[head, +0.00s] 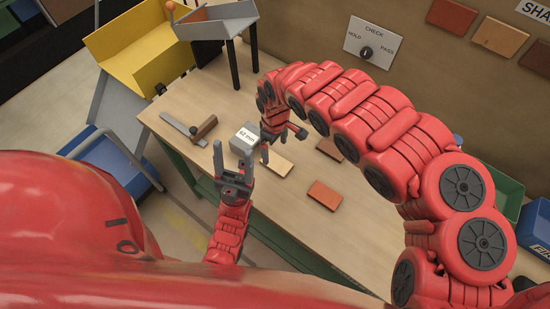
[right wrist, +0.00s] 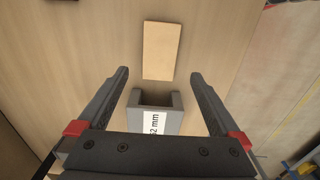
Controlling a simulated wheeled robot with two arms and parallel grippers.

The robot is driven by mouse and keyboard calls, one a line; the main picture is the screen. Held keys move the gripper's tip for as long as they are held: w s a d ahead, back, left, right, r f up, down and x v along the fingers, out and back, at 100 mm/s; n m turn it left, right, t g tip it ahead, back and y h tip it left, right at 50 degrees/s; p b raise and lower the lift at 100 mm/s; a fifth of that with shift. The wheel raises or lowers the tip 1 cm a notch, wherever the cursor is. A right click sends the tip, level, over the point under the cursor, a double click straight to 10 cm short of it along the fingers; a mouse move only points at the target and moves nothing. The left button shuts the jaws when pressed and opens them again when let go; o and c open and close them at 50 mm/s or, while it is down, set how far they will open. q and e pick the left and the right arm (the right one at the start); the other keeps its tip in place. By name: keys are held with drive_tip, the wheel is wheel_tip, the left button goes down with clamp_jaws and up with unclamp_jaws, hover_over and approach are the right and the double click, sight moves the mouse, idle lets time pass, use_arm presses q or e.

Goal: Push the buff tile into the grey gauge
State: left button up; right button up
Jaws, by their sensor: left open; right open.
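The buff tile (head: 278,164) lies flat on the bench. In the right wrist view the buff tile (right wrist: 158,50) lies just beyond the mouth of the grey gauge (right wrist: 174,120), roughly in line and apart from it. The gauge (head: 243,139) is a U-shaped block marked 62 mm, its open side facing the tile. My left gripper (head: 233,156) is open at the gauge's near side; I cannot tell whether it touches. My right gripper (head: 283,141) is open above the gauge and tile. In its wrist view its fingers (right wrist: 159,75) stand either side of the gauge, empty.
A red-orange tile (head: 324,195) and a brown tile (head: 331,149) lie to the right on the bench. A wood-handled square (head: 203,128) lies to the left. A yellow chute (head: 130,45) and grey ramp (head: 215,27) stand at the back left. The bench front right is clear.

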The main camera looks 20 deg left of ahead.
sight(275, 162)
wheel_tip(275, 162, down, 5)
drive_tip(key=shift+s+r, duration=0.15)
drive_tip(key=shift+a+f+p, duration=0.1)
drive_tip(key=shift+f+p, duration=0.25)
drive_tip(key=shift+f, duration=0.9)
drive_tip(key=shift+c, duration=0.3)
drive_tip(key=c, duration=1.4)
drive_tip(key=shift+f+b, duration=0.1)
drive_tip(key=shift+b, duration=0.25)
drive_tip(key=shift+w+a+b, duration=0.3)
drive_tip(key=shift+a+b, duration=0.3)
drive_tip(key=shift+b, duration=0.35)
drive_tip(key=shift+w+a+b, duration=0.3)
drive_tip(key=shift+a+b, duration=0.3)
drive_tip(key=shift+b, duration=0.3)
